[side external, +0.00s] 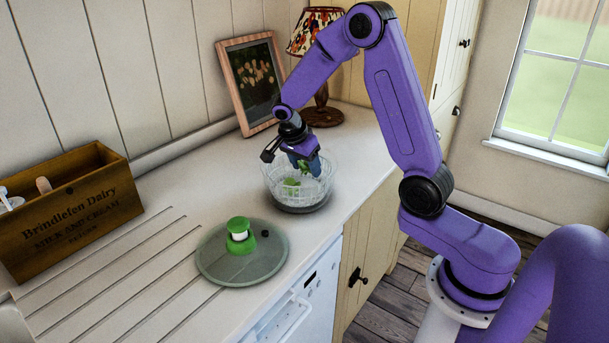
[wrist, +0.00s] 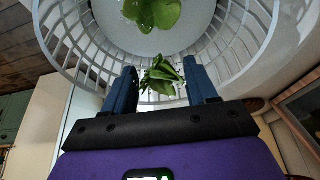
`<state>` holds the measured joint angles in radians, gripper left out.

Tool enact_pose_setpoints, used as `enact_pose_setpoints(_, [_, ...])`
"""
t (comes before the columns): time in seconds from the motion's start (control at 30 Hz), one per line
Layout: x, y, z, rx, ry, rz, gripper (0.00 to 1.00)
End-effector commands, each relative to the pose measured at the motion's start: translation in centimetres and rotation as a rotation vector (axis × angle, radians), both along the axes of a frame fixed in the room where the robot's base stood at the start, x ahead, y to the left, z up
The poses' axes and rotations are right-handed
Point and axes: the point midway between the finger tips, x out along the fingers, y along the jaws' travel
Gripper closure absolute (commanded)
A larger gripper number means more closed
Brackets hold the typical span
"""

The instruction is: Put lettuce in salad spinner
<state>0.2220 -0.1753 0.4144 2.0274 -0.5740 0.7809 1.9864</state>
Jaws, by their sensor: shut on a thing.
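The salad spinner (side external: 300,203) is a clear bowl with a white slatted basket (wrist: 82,42), standing on the counter below my gripper. My gripper (side external: 306,171) points down into the top of the basket. In the wrist view my blue fingers (wrist: 161,88) are shut on a piece of green lettuce (wrist: 160,75), with the basket wall behind it. Another lettuce leaf (wrist: 153,12) lies on the basket floor; green also shows through the wall in the side view (side external: 291,186). My fingers partly hide the held lettuce in the side view.
The spinner lid (side external: 223,268) with its green knob lies flat on the counter in front of the spinner. A wooden crate (side external: 75,215) stands at the left. A picture frame (side external: 238,98) and a lamp (side external: 322,112) stand behind. The counter's front edge is close to the spinner.

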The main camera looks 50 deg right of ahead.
Motion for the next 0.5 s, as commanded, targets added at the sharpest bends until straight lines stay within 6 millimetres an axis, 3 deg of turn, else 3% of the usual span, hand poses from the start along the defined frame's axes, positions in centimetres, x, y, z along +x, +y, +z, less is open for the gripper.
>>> enact_pose_setpoints(0.27, [0.4, -0.1, -3.2, -0.001, 0.004, 0.002, 0.52])
enact_pose_setpoints(0.5, [0.4, -0.1, -3.5, 0.0, 0.0, 0.0, 0.52])
